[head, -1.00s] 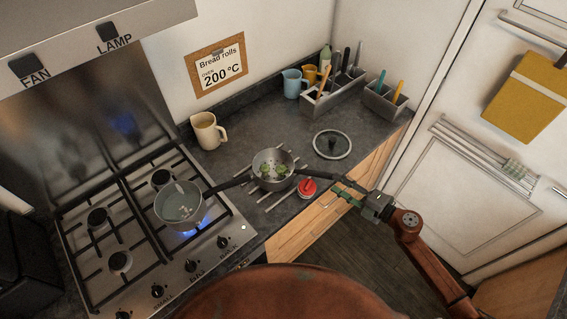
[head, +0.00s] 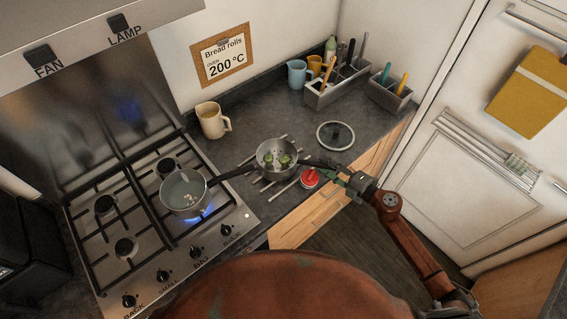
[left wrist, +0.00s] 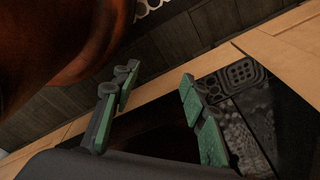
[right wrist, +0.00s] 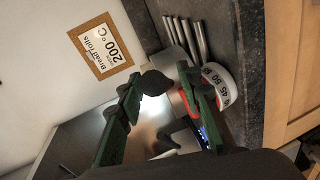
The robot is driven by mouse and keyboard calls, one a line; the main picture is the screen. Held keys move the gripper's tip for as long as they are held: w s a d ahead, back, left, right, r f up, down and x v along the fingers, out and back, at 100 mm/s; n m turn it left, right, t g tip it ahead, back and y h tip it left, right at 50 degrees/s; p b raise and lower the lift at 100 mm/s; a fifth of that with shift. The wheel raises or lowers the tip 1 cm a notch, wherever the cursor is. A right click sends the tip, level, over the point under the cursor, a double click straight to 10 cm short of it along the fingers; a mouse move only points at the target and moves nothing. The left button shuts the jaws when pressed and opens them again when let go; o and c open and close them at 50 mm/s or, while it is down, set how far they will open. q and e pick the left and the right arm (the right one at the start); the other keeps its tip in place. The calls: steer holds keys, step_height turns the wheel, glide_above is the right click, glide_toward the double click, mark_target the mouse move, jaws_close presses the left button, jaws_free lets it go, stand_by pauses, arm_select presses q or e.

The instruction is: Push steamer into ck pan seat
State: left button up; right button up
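The steamer (head: 268,147) is a small metal pan with green pieces in it, on the counter right of the hob. Its dark handle points right. The pan (head: 172,203) holds water and stands on a lit front burner, its dark handle toward the steamer. My right gripper (head: 338,175) is at the end of the steamer's handle. In the right wrist view its fingers (right wrist: 160,78) stand apart with the dark handle end (right wrist: 153,82) between them. The steamer's bowl is not clear there. My left gripper (left wrist: 155,80) is open and empty, outside the head view.
A red and white timer (head: 309,178) sits just below the steamer's handle, close to my right gripper. A glass lid (head: 335,135) lies behind it. A cream jug (head: 212,121) stands at the wall. Metal bars lie under the steamer. Counter between jug and lid is clear.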

steer(key=c, duration=0.5)
steer(key=shift+c, duration=1.3)
arm_select(q)
steer(key=shift+s, duration=0.75)
arm_select(e)
jaws_close()
arm_select(q)
steer(key=shift+w, duration=0.25)
